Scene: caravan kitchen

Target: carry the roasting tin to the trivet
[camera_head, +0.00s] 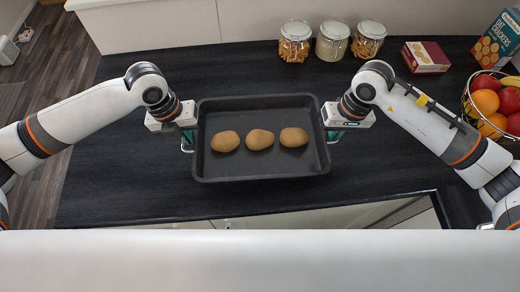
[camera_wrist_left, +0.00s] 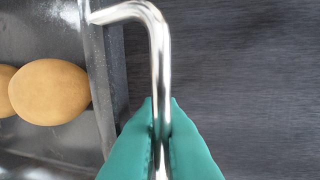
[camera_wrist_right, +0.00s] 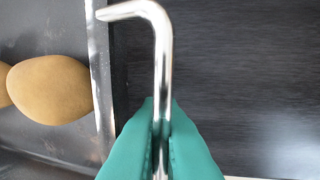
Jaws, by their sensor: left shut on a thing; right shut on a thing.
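The dark roasting tin (camera_head: 260,168) is in the middle of the head view, with three brown potatoes (camera_head: 260,139) lying in a row in it. My left gripper (camera_head: 187,143) is shut on the tin's left metal handle; the left wrist view shows its green fingers around the bent bar (camera_wrist_left: 160,60). My right gripper (camera_head: 333,137) is shut on the right handle, and the right wrist view shows that bar (camera_wrist_right: 163,60) between the green fingers. The tin looks level; I cannot tell whether it touches the counter. No trivet shows in any view.
The black counter (camera_head: 120,185) is clear left of the tin. Several glass jars (camera_head: 332,42) and a red box (camera_head: 426,57) stand at the back. The counter's front edge is close to the tin.

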